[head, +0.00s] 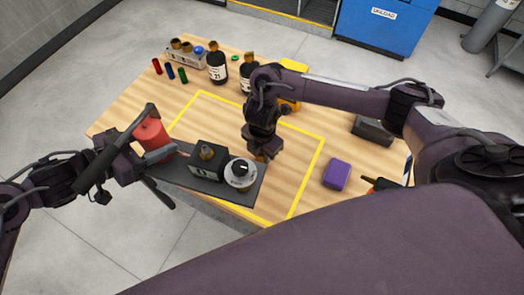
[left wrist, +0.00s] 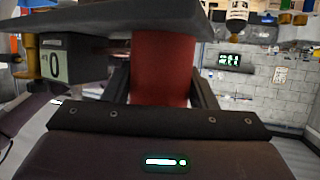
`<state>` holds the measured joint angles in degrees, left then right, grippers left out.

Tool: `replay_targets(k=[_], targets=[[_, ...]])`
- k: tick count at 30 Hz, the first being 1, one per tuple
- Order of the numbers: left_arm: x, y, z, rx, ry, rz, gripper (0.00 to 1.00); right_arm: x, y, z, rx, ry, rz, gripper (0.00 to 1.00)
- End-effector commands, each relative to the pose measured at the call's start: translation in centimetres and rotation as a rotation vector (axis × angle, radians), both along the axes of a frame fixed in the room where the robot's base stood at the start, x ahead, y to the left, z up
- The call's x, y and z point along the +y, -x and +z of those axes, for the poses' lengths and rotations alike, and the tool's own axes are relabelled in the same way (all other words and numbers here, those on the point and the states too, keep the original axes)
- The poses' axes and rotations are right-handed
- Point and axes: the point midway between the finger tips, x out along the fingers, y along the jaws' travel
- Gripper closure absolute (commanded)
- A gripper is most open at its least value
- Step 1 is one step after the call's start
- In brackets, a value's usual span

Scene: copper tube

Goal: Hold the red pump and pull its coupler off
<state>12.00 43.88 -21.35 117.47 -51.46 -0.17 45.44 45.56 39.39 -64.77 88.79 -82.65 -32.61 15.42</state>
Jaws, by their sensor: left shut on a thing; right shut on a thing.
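The red pump (head: 150,131) is an upright red cylinder at the left end of a long dark base plate (head: 255,188). My left gripper (head: 148,140) is shut on the red cylinder, one finger on each side, as the left wrist view also shows (left wrist: 163,70). A black block (head: 207,161) marked "0" with a brass fitting on top and a round white part (head: 240,174) stand on the same plate. My right gripper (head: 261,152) points down beyond the plate's right end, shut on a small brass-coloured piece (head: 262,157), probably the coupler. Its contact with the pump assembly cannot be told.
A yellow taped rectangle (head: 312,172) marks the wooden table. Dark bottles (head: 217,67), a rack (head: 187,51) and small coloured cylinders (head: 169,71) stand at the back. A purple block (head: 337,174) and a dark box (head: 372,130) lie on the right.

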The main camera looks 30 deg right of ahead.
Motion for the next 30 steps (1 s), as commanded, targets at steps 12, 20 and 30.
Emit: replay_targets(k=[12,20,30], targets=[[-0.1,-0.1,0.5,-0.008,0.012,0.001,1.0,0.0,0.0,-0.1,0.001,0.0,0.0,0.51],[-0.1,-0.1,1.0,-0.008,0.012,0.001,1.0,0.0,0.0,0.9,-0.001,0.0,0.001,0.51],[-0.1,-0.1,3.6,-0.008,0.012,0.001,1.0,0.0,-0.2,6.8,-0.005,0.001,0.002,0.51]])
